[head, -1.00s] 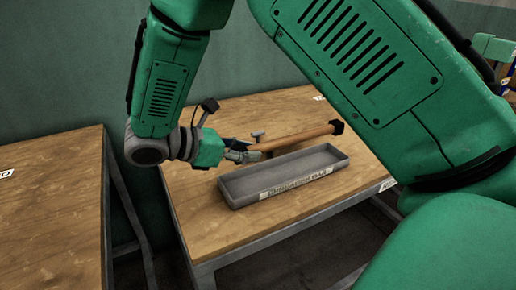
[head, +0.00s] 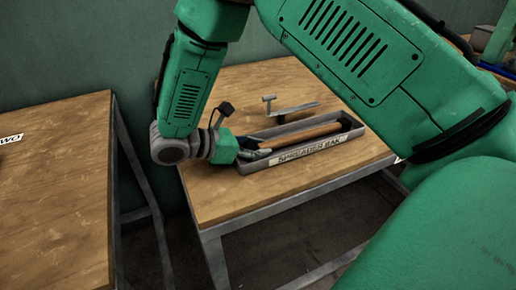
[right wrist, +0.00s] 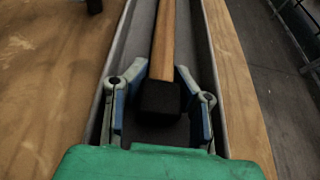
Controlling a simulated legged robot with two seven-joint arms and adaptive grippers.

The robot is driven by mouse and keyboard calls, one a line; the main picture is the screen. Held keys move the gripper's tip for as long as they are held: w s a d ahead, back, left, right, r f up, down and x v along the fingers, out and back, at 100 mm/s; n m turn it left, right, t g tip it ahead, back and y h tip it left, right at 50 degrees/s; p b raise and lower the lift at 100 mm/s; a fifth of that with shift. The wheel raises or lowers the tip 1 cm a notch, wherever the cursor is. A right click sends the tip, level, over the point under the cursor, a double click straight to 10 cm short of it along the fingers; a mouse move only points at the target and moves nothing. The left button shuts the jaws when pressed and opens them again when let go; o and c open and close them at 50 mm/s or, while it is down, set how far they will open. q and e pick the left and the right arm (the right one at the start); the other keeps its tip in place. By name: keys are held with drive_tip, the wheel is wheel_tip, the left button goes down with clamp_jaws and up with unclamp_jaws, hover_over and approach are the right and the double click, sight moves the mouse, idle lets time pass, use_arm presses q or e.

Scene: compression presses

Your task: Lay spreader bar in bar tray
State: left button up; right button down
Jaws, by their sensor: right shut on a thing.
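The spreader bar (head: 307,136) is a brown wooden rod with dark end blocks. It lies lengthwise within the grey bar tray (head: 347,138), whose front wall bears a label. My right gripper (head: 262,150) is at the tray's left end, shut on the bar's near end. In the right wrist view, the fingers of my right gripper (right wrist: 163,105) stand on both sides of the bar's black end block (right wrist: 160,97), inside the tray walls. I cannot tell whether the bar rests on the tray floor. My left gripper is not in view.
A grey T-shaped piece (head: 290,109) lies on the wooden table (head: 225,196) behind the tray. Another wooden table (head: 55,190) stands at the left, across a gap. The table is bare in front of the tray.

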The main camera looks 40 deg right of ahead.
drive_tip(key=c, duration=1.6)
unclamp_jaws()
drive_tip(key=shift+d, duration=0.1)
drive_tip(key=shift+a+r, duration=0.15)
drive_tip(key=shift+a, duration=0.25)
drive_tip(key=p+v, duration=0.1)
drive_tip(key=v, duration=1.1)
drive_tip(key=shift+d, duration=0.2)
